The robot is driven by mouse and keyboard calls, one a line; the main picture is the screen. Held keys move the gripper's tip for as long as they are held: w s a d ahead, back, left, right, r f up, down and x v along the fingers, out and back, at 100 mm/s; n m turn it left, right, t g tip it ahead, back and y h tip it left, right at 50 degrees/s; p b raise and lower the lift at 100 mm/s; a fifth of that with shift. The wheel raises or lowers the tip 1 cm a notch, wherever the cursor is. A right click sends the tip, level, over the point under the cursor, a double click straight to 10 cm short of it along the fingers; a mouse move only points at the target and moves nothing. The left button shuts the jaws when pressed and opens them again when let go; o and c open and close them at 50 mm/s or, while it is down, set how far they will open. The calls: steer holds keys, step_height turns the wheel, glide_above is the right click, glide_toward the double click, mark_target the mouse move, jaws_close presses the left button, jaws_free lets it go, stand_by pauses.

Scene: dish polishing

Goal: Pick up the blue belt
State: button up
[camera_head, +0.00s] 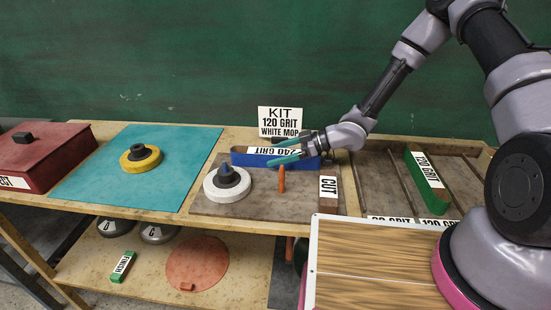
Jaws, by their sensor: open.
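The blue belt (240,158) stands on edge on the brown mat of the workbench, in the middle of the view. It carries a white label, partly hidden, that reads "240 GRIT". My gripper (279,152) reaches in from the right with two teal fingers. The fingers are apart and lie over the belt's right part in the picture, hiding some of it. I cannot tell whether they touch the belt.
A white mop wheel (227,184) and an orange peg (282,179) stand in front of the belt. A sign (280,121) stands behind it. A green belt (427,182) lies in the divided tray at right. A yellow wheel (140,157) sits on the teal mat (185,142).

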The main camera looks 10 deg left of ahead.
jaws_close()
